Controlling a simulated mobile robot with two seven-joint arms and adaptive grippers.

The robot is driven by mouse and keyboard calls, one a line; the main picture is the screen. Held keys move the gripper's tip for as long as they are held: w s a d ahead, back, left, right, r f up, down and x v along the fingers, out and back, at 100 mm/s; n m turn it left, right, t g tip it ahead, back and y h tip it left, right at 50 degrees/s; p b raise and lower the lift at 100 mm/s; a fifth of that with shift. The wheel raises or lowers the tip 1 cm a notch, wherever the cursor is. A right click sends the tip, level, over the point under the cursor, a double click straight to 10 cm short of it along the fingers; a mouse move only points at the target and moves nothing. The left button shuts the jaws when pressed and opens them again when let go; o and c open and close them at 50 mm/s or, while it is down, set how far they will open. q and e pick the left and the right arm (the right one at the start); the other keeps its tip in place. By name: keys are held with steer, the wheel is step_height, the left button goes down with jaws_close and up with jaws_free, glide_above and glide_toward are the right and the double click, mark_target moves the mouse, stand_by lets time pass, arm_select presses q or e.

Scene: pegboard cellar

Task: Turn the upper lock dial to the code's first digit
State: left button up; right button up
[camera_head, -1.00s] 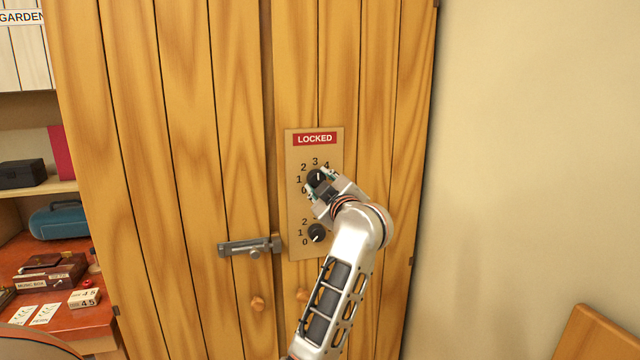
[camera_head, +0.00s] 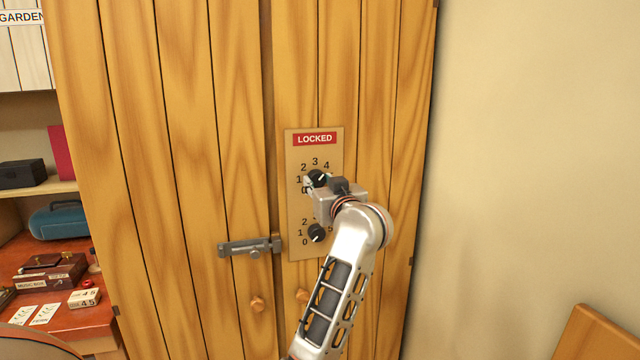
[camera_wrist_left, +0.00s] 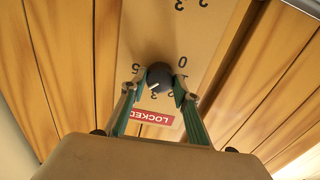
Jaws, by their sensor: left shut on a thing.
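The upper lock dial (camera_head: 317,178) is a black knob with a white mark, on a wooden plate (camera_head: 296,143) fixed to the cabinet door. Its mark points up and right, towards the 4. My left gripper (camera_head: 321,185) is shut on this dial and partly hides it and the digits to its lower right. In the left wrist view, the fingers (camera_wrist_left: 158,84) stand on both sides of the dial (camera_wrist_left: 159,74). A small block (camera_head: 85,298) on the red surface at left shows 4 and 5. My right gripper is not in view.
A lower black dial (camera_head: 317,233) sits just below, its mark towards the 0. A red LOCKED sign (camera_head: 315,139) tops the plate. A grey latch (camera_head: 248,246) crosses the door gap at left. A bare wall is at right.

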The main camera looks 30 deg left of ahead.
mark_target(315, 155)
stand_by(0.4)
arm_select(q)
steer(key=o, duration=1.1)
steer(key=shift+r, duration=0.1)
steer(key=shift+a+r, duration=0.1)
steer(key=shift+r, duration=1.1)
steer(key=shift+w+d+r+m, duration=0.1)
steer(key=shift+d+r+m, duration=0.05)
steer(key=shift+r, duration=0.5)
steer(key=shift+d+r+m, duration=0.15)
steer(key=shift+r, duration=0.45)
steer(key=shift+a+r, duration=0.1)
steer(key=shift+a, duration=0.15)
steer(key=shift+r, duration=2.35)
